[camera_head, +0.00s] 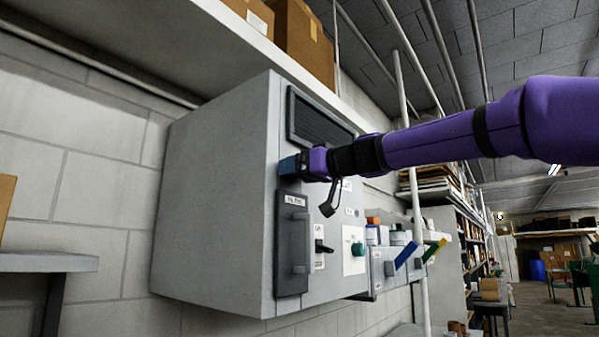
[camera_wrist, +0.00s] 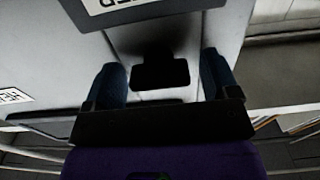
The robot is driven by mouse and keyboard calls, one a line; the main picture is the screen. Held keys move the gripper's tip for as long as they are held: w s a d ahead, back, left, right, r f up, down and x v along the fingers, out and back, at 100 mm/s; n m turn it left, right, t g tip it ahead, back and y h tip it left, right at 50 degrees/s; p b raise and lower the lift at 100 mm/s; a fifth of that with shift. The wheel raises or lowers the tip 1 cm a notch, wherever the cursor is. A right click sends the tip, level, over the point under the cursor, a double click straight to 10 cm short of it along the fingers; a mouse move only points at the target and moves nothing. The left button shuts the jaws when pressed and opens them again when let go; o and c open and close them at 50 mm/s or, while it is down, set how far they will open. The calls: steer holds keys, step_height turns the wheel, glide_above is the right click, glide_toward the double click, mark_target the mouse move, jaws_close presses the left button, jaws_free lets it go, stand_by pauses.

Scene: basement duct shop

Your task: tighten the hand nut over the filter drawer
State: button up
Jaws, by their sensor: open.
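A grey wall cabinet (camera_head: 215,200) fills the middle of the head view. A dark grey panel with a label and a handle (camera_head: 292,250), perhaps the filter drawer, is low on its front. My gripper (camera_head: 290,166) is at the front face above this panel. In the wrist view the blue fingers are apart, with a dark block (camera_wrist: 160,74) between them and bare gaps on both sides. This block may be the hand nut; I cannot tell for sure. My gripper hides that spot in the head view.
A dark louvred grille (camera_head: 318,125) is above my gripper. A black lever (camera_head: 328,207) hangs just below it. A black switch (camera_head: 322,247) and a teal knob (camera_head: 358,249) are to the lower right. A shelf (camera_head: 45,262) is at left.

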steer(key=c, duration=0.9)
steer(key=m, duration=0.4)
steer(key=shift+m, duration=0.3)
steer(key=m, duration=0.4)
steer(key=shift+w+m, duration=0.1)
steer(key=shift+m, duration=0.2)
steer(key=m, duration=0.4)
steer(key=shift+d+f, duration=0.1)
steer(key=shift+f, duration=0.05)
steer(key=shift+w+f+m, duration=0.1)
steer(key=shift+m, duration=2.3)
